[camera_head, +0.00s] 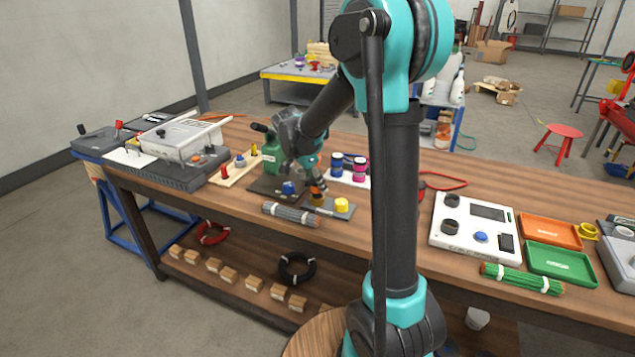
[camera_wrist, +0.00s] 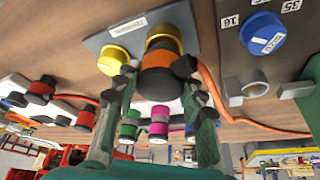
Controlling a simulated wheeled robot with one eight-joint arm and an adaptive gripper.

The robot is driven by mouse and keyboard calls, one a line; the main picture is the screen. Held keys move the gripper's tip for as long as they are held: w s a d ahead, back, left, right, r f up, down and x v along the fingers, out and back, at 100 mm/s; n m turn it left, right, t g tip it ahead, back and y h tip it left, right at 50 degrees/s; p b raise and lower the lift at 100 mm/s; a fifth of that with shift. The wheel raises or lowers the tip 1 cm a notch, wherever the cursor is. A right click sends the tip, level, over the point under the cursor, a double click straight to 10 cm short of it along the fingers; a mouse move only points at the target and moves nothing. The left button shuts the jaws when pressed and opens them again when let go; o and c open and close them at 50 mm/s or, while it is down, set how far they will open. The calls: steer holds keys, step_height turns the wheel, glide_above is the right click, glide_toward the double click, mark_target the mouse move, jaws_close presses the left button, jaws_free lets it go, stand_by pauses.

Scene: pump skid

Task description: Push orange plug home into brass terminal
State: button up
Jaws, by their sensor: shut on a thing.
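The orange plug (camera_wrist: 182,67), a dark body with an orange band, is between the fingers of my gripper (camera_wrist: 158,80), which is shut on it. In the head view the plug is small and partly covered by my gripper (camera_head: 316,186). The brass terminal (camera_wrist: 163,33) is right at the plug's far end, on a grey plate (camera_wrist: 95,43); in the head view it stands under the plug (camera_head: 318,200). Plug and terminal look in line and close together or touching. How deep the plug sits is hidden. An orange cable (camera_wrist: 252,124) runs close by the gripper.
A yellow cap (camera_head: 341,204) sits on the same plate, right beside the terminal. A dark panel with a blue knob (camera_head: 289,188) is just left in the head view. Blue and pink cylinders (camera_head: 360,168) stand behind. A grey bundle (camera_head: 291,214) lies in front.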

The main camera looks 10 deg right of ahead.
steer(key=shift+f, duration=1)
steer(key=o, duration=1.4)
steer(key=shift+c, duration=0.2)
steer(key=shift+r, duration=0.1)
steer(key=v, duration=1.1)
steer(key=shift+s+a+r, duration=0.15)
steer(key=shift+a+r, duration=0.1)
steer(key=shift+r, duration=0.1)
